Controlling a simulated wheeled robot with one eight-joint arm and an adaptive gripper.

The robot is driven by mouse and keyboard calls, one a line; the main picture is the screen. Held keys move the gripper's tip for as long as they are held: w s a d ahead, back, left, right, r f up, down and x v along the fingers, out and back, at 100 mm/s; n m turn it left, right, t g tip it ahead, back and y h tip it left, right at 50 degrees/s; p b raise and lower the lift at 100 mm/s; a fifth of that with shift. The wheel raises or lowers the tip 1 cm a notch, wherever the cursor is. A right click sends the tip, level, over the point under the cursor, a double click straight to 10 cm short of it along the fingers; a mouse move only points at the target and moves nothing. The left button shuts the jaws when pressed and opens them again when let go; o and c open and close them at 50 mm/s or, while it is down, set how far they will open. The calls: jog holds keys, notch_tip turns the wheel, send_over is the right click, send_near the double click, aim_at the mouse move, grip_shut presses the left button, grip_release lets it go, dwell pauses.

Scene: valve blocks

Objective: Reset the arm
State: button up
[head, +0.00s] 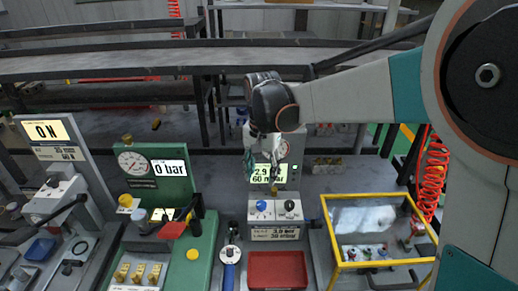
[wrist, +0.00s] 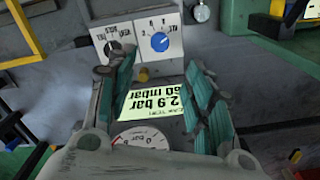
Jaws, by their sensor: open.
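My gripper (head: 263,158) is open and empty in the head view, in front of the middle station's display (head: 265,181). In the wrist view my gripper (wrist: 158,95) shows its two green-padded fingers spread apart. Between them is the display (wrist: 155,101), reading 2.9 bar and 60 mbar, upside down. A round gauge (wrist: 140,136) lies partly hidden behind the gripper's base. My arm reaches in from the right in the head view.
A blue knob (head: 261,206) and a black knob (head: 290,205) sit below the display, above a red tray (head: 277,270). A green station (head: 170,230) stands left, a yellow-framed case (head: 378,236) right. Long grey benches (head: 120,64) run behind.

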jog(key=shift+d, duration=0.1)
jog(key=s+d+r+t, duration=0.2)
jog(key=d+r, duration=0.2)
jog(key=d, duration=0.2)
jog(key=s+d+n+t, duration=0.2)
jog(key=s+d, duration=0.3)
jog(key=s, duration=0.4)
jog(key=s+d+n+t, duration=0.2)
jog(key=s+d, duration=0.3)
jog(key=s, duration=0.5)
jog(key=shift+s+d+r+n+t, duration=0.25)
jog(key=shift+d+r+n+t, duration=0.15)
jog(key=shift+t, duration=0.2)
jog(key=shift+r, duration=0.1)
dwell(0.4)
